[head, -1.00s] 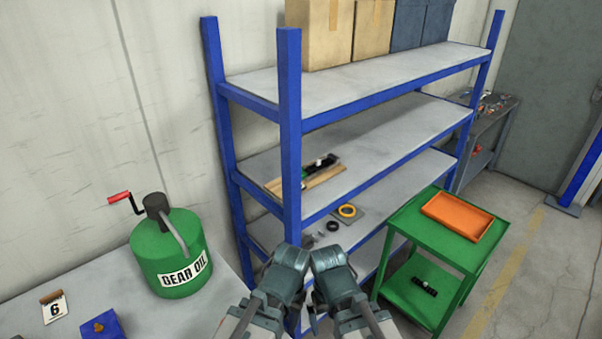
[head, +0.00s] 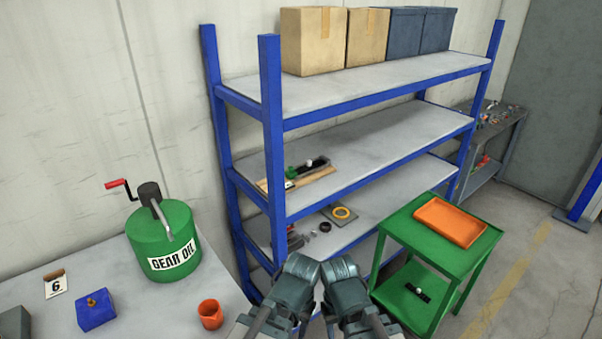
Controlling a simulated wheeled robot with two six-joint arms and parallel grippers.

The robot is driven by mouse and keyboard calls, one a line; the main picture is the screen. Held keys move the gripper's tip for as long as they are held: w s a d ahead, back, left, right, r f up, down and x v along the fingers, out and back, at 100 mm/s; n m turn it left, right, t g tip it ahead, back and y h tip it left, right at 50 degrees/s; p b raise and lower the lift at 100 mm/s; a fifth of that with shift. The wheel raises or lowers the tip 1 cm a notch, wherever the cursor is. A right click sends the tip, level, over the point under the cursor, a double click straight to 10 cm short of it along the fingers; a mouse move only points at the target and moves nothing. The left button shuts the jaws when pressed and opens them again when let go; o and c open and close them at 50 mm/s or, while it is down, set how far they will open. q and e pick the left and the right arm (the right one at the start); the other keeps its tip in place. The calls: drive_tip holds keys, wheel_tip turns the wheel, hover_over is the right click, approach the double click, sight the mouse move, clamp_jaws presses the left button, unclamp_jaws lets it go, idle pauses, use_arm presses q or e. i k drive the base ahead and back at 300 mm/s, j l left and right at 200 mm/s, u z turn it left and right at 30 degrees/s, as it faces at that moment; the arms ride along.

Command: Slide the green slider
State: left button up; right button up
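A small green knob (head: 291,172) sits on a dark track (head: 318,163) on the middle shelf of the blue rack. A white knob (head: 309,164) is on or beside the same track, to the right of the green one. The track lies along a light wooden strip (head: 311,179). A rack post stands just left of it. Parts of my two arms show side by side at the bottom centre, in front of the rack and well below the track.
The blue rack (head: 380,136) has boxes on top. A ring and small parts lie on its lower shelf. A green cart (head: 402,225) with an orange tray (head: 450,222) stands right. A table at left holds a green gear oil can (head: 165,240), a blue block (head: 96,310) and an orange cup (head: 210,314).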

sight(291, 174)
drive_tip(key=l+u, duration=0.15)
drive_tip(key=l, duration=1.2)
drive_tip(key=i+l, duration=0.15)
drive_tip(key=l, duration=0.2)
drive_tip(key=i+l+u, duration=0.1)
drive_tip(key=l, duration=0.25)
drive_tip(key=i+l, duration=0.15)
drive_tip(key=l, duration=0.2)
drive_tip(key=i+l, duration=0.15)
drive_tip(key=l, duration=0.25)
drive_tip(key=i+l+u, duration=0.1)
drive_tip(key=l, duration=0.25)
drive_tip(key=i+j, duration=0.3)
drive_tip(key=i, duration=0.1)
